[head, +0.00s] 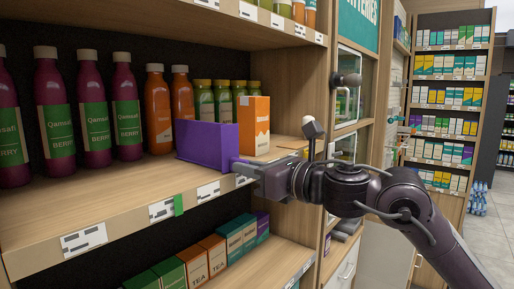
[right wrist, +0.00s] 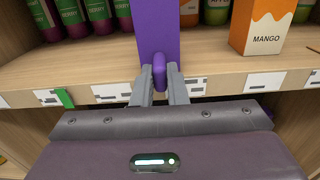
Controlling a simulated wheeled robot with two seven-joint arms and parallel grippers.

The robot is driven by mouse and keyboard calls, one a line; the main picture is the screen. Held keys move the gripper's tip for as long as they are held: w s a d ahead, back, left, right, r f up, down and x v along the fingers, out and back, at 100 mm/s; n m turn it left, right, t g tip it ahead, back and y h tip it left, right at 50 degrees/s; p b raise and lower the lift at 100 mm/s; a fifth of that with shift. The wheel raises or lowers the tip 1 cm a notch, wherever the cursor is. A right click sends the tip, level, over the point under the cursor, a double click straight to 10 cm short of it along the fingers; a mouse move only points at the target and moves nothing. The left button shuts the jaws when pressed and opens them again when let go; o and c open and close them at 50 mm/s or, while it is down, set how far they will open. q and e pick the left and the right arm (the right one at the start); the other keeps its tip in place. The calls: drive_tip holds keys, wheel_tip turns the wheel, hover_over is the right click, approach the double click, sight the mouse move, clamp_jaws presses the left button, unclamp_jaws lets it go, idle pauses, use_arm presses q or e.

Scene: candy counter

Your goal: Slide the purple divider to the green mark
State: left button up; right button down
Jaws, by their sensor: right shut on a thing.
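The purple divider (head: 207,145) stands upright on the middle shelf, between the orange bottles and the mango carton. My right gripper (head: 240,167) is shut on the purple handle at its front end. In the right wrist view, the two fingers of the right gripper (right wrist: 160,88) close around the handle of the purple divider (right wrist: 157,30). The green mark (head: 178,205) is on the shelf's front edge, to the left of the divider; it also shows in the right wrist view as a green mark (right wrist: 65,98). My left gripper is not in view.
Berry bottles (head: 92,108) stand in a row left of the divider, with orange bottles (head: 157,110) behind it. A mango carton (head: 254,127) and green bottles (head: 222,98) are to its right. The shelf front (head: 125,205) near the mark is bare. Tea boxes (head: 194,262) stand below.

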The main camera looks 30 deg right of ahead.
drive_tip(key=shift+a+f, duration=0.1)
drive_tip(key=shift+a, duration=0.15)
drive_tip(key=shift+s+a+p, duration=0.3)
drive_tip(key=shift+s+a, duration=0.1)
drive_tip(key=shift+a, duration=0.45)
drive_tip(key=shift+s+a+p, duration=0.35)
drive_tip(key=shift+a, duration=0.55)
drive_tip(key=shift+s+a+p, duration=0.3)
drive_tip(key=shift+s+a, duration=0.1)
drive_tip(key=shift+a, duration=0.45)
drive_tip(key=shift+a, duration=0.2)
drive_tip(key=shift+s+a+p, duration=0.35)
drive_tip(key=shift+a+p, duration=0.05)
drive_tip(key=shift+a, duration=0.45)
drive_tip(key=shift+s+a+p, duration=0.35)
drive_tip(key=shift+s+a, duration=0.05)
drive_tip(key=shift+a, duration=0.4)
drive_tip(key=shift+s+a+p, duration=0.35)
drive_tip(key=shift+a+p, duration=0.05)
drive_tip(key=shift+a, duration=0.45)
drive_tip(key=shift+s+a, duration=0.1)
drive_tip(key=shift+a, duration=0.05)
